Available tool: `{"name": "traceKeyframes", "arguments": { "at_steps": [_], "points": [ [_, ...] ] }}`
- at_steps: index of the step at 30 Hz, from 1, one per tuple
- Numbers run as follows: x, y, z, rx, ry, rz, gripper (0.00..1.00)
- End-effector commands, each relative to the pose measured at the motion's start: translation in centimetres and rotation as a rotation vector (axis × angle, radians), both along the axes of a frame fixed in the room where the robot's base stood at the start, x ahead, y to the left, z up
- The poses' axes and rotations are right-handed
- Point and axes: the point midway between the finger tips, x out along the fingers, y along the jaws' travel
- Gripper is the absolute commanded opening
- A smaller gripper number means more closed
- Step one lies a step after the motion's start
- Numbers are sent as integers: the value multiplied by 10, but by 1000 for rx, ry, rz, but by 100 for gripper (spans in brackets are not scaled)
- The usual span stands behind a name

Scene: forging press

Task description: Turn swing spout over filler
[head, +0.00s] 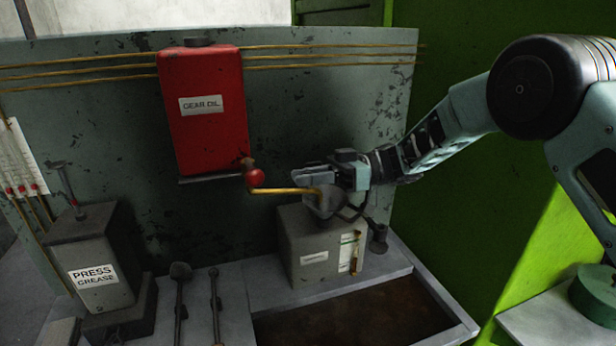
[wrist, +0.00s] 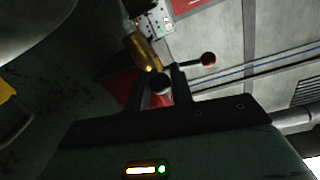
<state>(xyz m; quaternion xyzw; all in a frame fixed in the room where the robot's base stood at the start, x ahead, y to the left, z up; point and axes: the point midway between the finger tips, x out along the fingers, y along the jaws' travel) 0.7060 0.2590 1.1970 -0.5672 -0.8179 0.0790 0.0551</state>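The brass swing spout (head: 285,190) runs right from a valve with a red knob (head: 255,178) under the red gear oil tank (head: 203,110). Its free end is at the dark funnel-shaped filler (head: 325,203) on a grey box (head: 306,249), and looks to be over its mouth. My gripper (head: 305,172) is at the spout's free end, just above the funnel. In the wrist view the brass spout (wrist: 145,52) and a dark round end lie between the fingertips (wrist: 161,80). The fingers stand apart with little clearance; I cannot tell whether they grip it.
A grey press grease box (head: 93,275) stands at the left, with two upright dark tools (head: 180,300) beside it. A rusty tray (head: 350,315) lies in front of the grey box. Brass pipes (head: 330,57) run along the wall panel.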

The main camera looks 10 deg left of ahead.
Motion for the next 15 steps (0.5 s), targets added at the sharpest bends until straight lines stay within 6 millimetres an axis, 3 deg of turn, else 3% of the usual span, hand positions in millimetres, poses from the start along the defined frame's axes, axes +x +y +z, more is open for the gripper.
{"name": "traceKeyframes", "arguments": {
  "at_steps": [10,15],
  "points": [
    [0,0,0,0,0,0,41],
    [7,-16,-2,1,-1,-2,41]
  ]
}}
